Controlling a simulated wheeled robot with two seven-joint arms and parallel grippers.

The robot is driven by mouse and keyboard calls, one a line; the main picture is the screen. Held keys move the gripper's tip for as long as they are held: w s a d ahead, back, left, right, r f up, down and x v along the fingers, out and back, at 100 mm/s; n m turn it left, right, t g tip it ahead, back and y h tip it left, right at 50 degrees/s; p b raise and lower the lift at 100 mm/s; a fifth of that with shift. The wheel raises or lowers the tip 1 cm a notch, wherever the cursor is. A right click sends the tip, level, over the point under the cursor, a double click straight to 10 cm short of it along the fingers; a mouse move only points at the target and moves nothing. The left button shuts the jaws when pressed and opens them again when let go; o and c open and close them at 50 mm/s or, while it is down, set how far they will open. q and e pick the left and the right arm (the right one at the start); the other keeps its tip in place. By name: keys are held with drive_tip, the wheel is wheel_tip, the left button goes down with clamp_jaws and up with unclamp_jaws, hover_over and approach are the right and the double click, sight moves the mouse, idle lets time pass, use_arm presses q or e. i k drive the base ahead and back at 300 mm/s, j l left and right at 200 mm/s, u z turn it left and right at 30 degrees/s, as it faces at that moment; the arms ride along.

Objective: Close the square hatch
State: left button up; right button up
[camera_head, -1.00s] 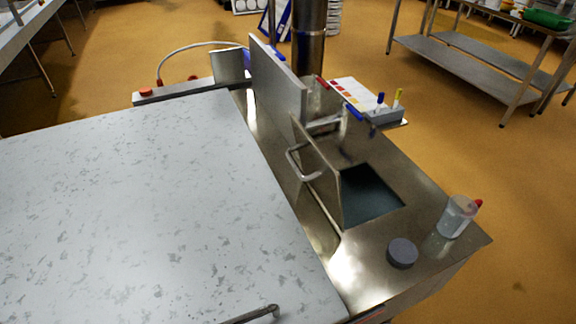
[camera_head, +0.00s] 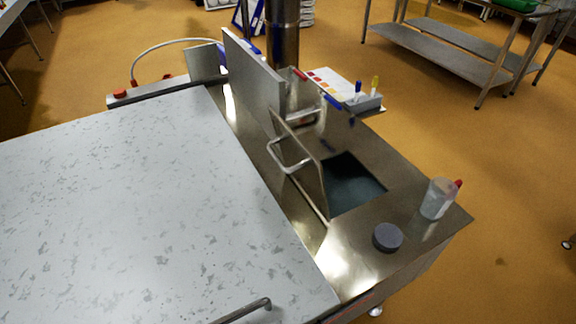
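The square hatch (camera_head: 301,157) is a small metal lid standing open and upright along the left side of a dark square opening (camera_head: 352,186). A bent metal handle (camera_head: 288,156) sticks out from the lid's left face. The opening is in a shiny steel top (camera_head: 400,192). Neither of my grippers is in view.
A large speckled white lid (camera_head: 130,210) covers the left foreground, with a bar handle (camera_head: 245,311). A taller upright panel (camera_head: 252,80) stands behind the hatch. A grey round puck (camera_head: 388,237) and a clear bottle (camera_head: 438,198) stand right of the opening. A pen holder (camera_head: 364,102) sits behind.

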sight(290, 170)
drive_tip(key=k+l, duration=0.2)
drive_tip(key=k, duration=0.25)
drive_tip(key=k+l+z, duration=0.15)
drive_tip(key=k, duration=0.35)
